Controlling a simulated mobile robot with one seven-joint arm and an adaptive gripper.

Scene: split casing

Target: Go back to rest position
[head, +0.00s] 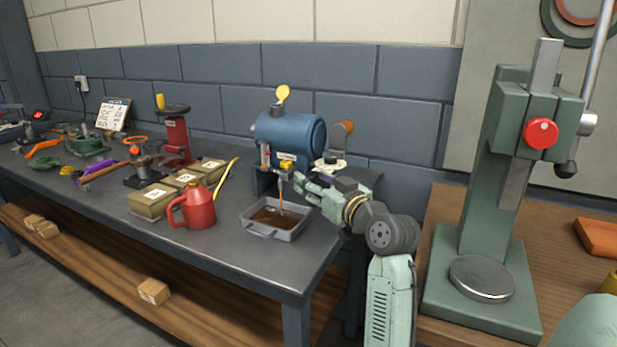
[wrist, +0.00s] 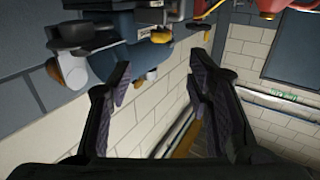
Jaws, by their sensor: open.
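My gripper (head: 299,182) is at the front of the blue motor-like casing (head: 290,138), close to its small tap with a yellow part (head: 287,164). In the head view I cannot tell whether the fingers touch the tap. In the wrist view my gripper (wrist: 158,82) has its two dark fingers spread apart with nothing between them.
A red oil can (head: 198,207) with a yellow spout and several labelled boxes (head: 152,201) stand left of the tray. A green press (head: 484,250) stands on a wooden table at the right. Tools crowd the bench's (head: 190,255) far left. A block wall (head: 345,110) runs behind.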

